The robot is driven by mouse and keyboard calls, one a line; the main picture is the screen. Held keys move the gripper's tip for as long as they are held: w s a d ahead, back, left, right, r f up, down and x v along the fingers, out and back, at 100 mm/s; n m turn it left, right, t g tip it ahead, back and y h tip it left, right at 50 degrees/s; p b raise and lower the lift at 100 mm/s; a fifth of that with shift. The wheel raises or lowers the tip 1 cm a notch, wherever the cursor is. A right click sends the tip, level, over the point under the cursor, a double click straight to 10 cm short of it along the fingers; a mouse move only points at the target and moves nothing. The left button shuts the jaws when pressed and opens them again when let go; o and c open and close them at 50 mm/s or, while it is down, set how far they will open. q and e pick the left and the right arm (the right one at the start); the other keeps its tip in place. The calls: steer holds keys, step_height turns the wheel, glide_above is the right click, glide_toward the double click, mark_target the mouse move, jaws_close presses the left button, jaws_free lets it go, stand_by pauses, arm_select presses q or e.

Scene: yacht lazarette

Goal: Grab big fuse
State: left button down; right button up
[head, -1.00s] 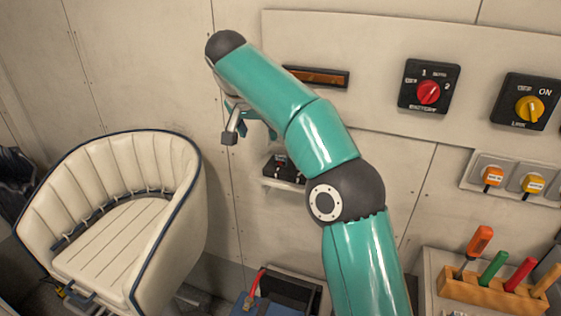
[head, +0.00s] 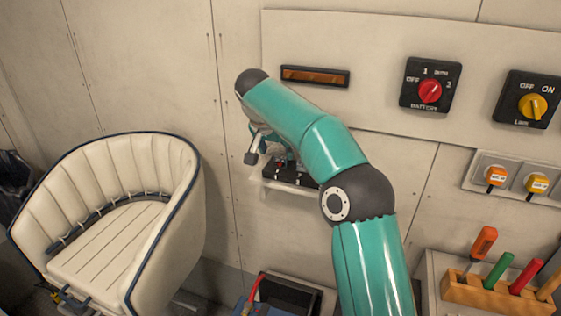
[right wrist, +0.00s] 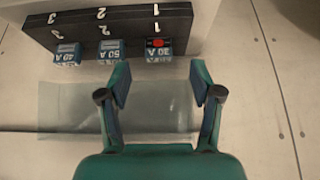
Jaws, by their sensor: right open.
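A black fuse holder (right wrist: 110,25) with places numbered 1, 2 and 3 shows upside down in the right wrist view. It holds three blue-labelled fuses: one with a red top (right wrist: 158,48) at 1, a 50 A one (right wrist: 111,50) at 2, and one that seems to read 40 A (right wrist: 66,54) at 3. I cannot clearly read the fuse at 1. My right gripper (right wrist: 160,88) is open and empty, its fingers aimed toward the fuse at 1, apart from it. In the head view the holder (head: 276,183) is partly hidden by my right arm. My left gripper is out of view.
A translucent ledge (right wrist: 80,106) lies under the holder. The wall panel carries a red battery switch (head: 430,91) and a yellow switch (head: 532,106). A cream seat (head: 110,225) stands left. A tool rack (head: 490,293) is at lower right, an open black box (head: 290,294) below.

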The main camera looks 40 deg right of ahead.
mark_target(279, 157)
steer(key=x, duration=0.4)
steer(key=shift+w+d+f+p, duration=0.25)
steer(key=shift+w+d+p, duration=0.05)
steer(key=shift+p, duration=0.1)
steer(key=c, duration=0.9)
